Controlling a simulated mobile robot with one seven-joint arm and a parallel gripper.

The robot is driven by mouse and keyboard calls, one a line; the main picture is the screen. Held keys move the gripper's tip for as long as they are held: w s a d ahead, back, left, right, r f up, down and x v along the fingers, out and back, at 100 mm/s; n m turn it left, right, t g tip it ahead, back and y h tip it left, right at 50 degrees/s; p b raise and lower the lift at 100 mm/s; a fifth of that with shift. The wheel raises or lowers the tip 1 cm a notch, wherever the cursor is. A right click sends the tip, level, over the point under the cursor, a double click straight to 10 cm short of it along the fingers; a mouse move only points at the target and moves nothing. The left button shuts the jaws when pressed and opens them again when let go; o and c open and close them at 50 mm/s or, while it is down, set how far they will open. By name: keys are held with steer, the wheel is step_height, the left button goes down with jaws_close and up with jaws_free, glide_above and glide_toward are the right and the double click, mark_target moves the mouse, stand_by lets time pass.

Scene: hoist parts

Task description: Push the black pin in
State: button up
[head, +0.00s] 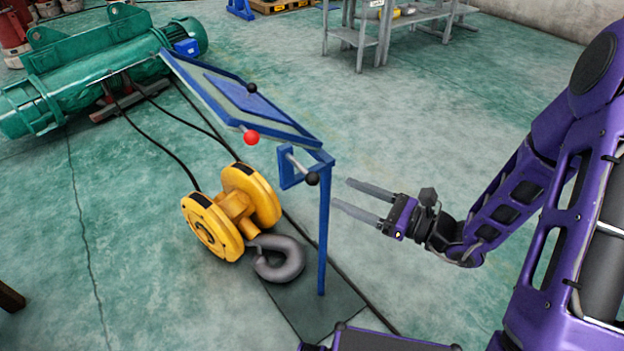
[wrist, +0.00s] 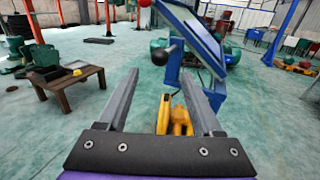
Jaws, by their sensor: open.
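The black pin's round knob (head: 312,179) is on a light rod that sticks out of a blue bracket (head: 290,168) near the top of a blue post. The knob also shows in the wrist view (wrist: 159,56), ahead of my fingers, just above and between their tips. My gripper (head: 347,194) is open and empty, to the right of the knob and apart from it. In the wrist view its two fingers (wrist: 165,85) point toward the bracket. How far the rod reaches into the bracket is hard to tell.
A red ball knob (head: 251,138) and another black knob (head: 252,88) are on the blue sloping frame (head: 240,98). A yellow pulley block (head: 232,210) with a grey hook (head: 279,262) lies on the floor left of the post (head: 323,240). A green hoist (head: 90,75) stands behind.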

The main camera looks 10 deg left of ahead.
mark_target(311, 185)
steer(key=x, duration=0.9)
steer(key=shift+a, duration=0.1)
jaws_close()
steer(key=shift+s+a+f, duration=0.1)
steer(key=shift+s, duration=0.1)
stand_by(0.9)
